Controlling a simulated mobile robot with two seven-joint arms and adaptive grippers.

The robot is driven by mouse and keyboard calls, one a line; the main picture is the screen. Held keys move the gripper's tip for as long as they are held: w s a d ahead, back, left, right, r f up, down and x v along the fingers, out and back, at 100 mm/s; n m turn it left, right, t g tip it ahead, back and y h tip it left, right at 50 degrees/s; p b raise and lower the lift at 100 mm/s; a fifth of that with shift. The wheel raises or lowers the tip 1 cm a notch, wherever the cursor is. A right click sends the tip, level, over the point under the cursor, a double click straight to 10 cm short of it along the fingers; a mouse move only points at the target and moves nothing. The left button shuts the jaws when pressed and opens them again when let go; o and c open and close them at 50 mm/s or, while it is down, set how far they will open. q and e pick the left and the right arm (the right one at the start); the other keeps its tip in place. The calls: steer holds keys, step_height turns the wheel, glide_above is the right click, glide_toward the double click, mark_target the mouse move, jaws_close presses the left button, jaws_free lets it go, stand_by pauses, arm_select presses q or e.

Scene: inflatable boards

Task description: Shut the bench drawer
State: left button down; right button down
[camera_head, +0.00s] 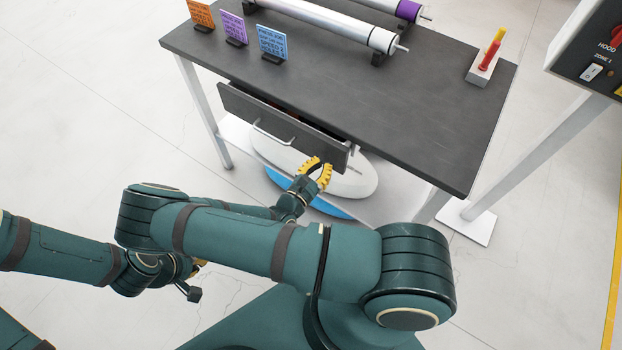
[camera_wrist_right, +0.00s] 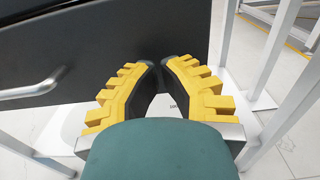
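The bench drawer (camera_head: 268,125) is pulled out from under the dark bench top. Its dark front has a pale bar handle (camera_head: 272,136), which also shows at the left of the right wrist view (camera_wrist_right: 35,86). My right gripper (camera_head: 322,163) is at the right end of the drawer front, near its lower edge. Its yellow fingers come together at their tips (camera_wrist_right: 162,66), with nothing seen between them. I cannot tell whether they touch the front. My left gripper (camera_head: 196,270) is low at left, mostly hidden by my arm, away from the drawer.
The bench top (camera_head: 330,95) holds rollers (camera_head: 340,22), several coloured cards (camera_head: 272,42) and a small white holder (camera_head: 483,70) at right. A white and blue oval board (camera_head: 345,182) lies on the lower shelf. A control box (camera_head: 597,60) stands at right.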

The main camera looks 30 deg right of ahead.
mark_target(328, 157)
steer(key=shift+x, duration=0.85)
steer(key=p+x, duration=0.1)
steer(key=x, duration=0.3)
steer(key=shift+r, duration=0.1)
steer(key=shift+d, duration=0.1)
